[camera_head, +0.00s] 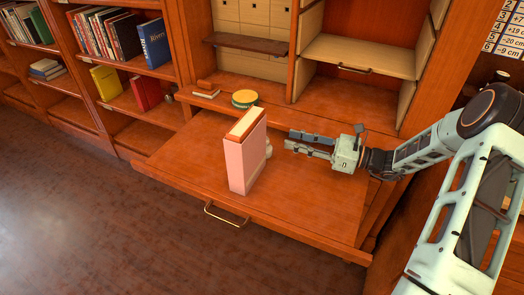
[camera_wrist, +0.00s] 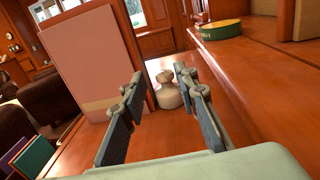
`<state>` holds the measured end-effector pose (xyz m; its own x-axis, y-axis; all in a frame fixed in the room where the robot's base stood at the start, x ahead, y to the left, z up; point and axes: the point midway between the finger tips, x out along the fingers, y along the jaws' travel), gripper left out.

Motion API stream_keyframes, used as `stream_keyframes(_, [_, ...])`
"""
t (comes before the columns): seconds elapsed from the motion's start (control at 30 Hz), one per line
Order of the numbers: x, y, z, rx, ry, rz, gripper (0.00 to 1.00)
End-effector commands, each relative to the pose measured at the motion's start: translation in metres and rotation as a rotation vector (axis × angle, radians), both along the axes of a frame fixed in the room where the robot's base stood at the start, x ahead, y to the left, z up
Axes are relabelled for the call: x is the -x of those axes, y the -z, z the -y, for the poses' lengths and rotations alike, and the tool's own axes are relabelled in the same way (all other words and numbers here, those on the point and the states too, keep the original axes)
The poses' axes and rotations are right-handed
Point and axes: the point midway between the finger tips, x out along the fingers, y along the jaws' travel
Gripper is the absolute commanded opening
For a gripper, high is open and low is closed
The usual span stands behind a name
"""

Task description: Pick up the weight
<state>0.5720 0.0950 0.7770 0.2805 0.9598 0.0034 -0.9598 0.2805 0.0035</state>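The weight is a small beige knobbed piece standing upright on the desk. In the wrist view the weight (camera_wrist: 168,97) shows between and beyond my two fingers. In the head view only a sliver of the weight (camera_head: 268,150) shows at the right edge of the upright pink book, which hides the rest. My gripper (camera_head: 291,140) is low over the desk, to the right of the weight, with its fingers pointing left at it. In the wrist view my gripper (camera_wrist: 159,77) is open with nothing held; the weight appears still ahead of the fingertips.
The pink book (camera_head: 244,165) stands upright close beside the weight; its pink cover (camera_wrist: 95,55) fills the wrist view's left. A round green-and-yellow tin (camera_head: 245,98) sits behind, with small books (camera_head: 206,89) near it. The desk (camera_head: 310,195) is clear at front right.

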Motion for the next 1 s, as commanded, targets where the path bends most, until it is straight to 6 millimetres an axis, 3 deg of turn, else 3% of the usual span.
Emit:
stream_keyframes(0.1, [0.0,0.027,0.0,0.001,-0.001,0.0,0.28])
stream_keyframes(0.2, [0.0,0.037,-0.002,0.002,-0.003,0.001,0.28])
stream_keyframes(0.47, [-0.005,0.034,-0.018,0.004,-0.003,0.003,0.28])
stream_keyframes(0.8, [-0.019,0.034,-0.068,0.004,-0.004,0.004,0.28])
stream_keyframes(1.0, [-0.021,0.033,-0.073,0.005,-0.002,0.003,0.28])
